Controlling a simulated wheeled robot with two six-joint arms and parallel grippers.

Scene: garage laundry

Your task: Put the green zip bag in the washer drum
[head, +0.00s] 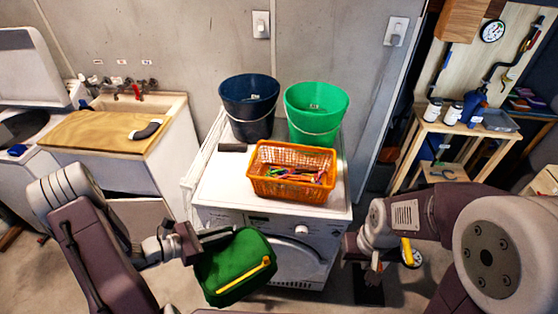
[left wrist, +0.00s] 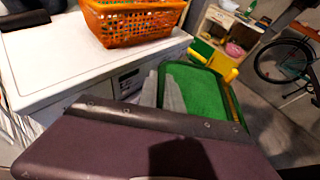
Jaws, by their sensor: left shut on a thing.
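The green zip bag (head: 232,268), with a yellow strip along it, hangs tilted in front of the washer. My left gripper (head: 212,243) is shut on the green zip bag at its upper left edge. The bag also shows in the left wrist view (left wrist: 195,92), beyond the gripper's fingers (left wrist: 165,92). The white washer (head: 222,192) stands behind the bag. Its round front door (head: 300,262) is partly hidden by the bag, and I cannot see into the drum. My right gripper (head: 374,268) is right of the washer, pointing down; its finger opening is unclear.
An orange basket (head: 292,172) with pegs, a dark blue bucket (head: 249,105) and a green bucket (head: 316,112) stand on the washer. A sink cabinet (head: 170,150) is at left. A wooden shelf (head: 450,130) with bottles is at right.

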